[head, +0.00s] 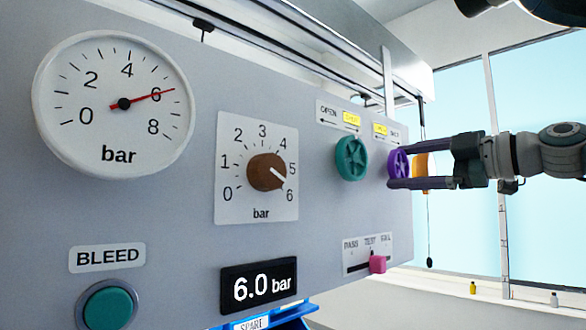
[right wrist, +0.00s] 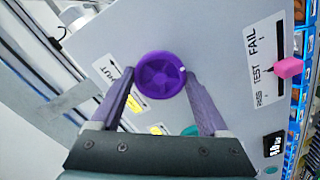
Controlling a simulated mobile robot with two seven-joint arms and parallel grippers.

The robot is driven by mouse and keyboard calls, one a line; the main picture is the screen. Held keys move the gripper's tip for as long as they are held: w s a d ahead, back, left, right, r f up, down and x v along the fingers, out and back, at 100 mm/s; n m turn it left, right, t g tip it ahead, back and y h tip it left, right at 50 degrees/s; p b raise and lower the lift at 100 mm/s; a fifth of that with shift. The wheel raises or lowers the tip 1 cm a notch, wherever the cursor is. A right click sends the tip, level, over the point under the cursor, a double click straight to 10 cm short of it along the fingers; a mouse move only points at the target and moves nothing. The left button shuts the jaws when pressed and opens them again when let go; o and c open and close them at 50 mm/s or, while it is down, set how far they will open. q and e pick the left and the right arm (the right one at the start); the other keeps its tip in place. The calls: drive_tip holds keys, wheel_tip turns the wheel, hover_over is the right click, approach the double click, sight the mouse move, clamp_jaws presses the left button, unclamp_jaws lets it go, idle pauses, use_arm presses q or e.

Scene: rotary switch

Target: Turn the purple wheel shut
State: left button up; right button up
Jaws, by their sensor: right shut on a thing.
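The purple wheel (head: 398,163) is on the right part of the grey panel, partly hidden by my right gripper in the head view. It also shows in the right wrist view (right wrist: 160,75) as a round, spoked wheel with a small white mark on its right rim. My right gripper (head: 392,165) reaches in from the right, its two fingers on either side of the wheel. In the right wrist view the fingers (right wrist: 160,82) are shut on the wheel's rim. My left gripper is not in view.
A teal wheel (head: 352,158) sits just left of the purple one. A pink slider (head: 377,263) is below. A brown knob (head: 267,172), a gauge (head: 113,103), a 6.0 bar display (head: 258,288) and a teal BLEED button (head: 108,306) are farther left.

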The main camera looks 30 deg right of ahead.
drive_tip(key=c, duration=0.3)
drive_tip(key=shift+c, duration=0.2)
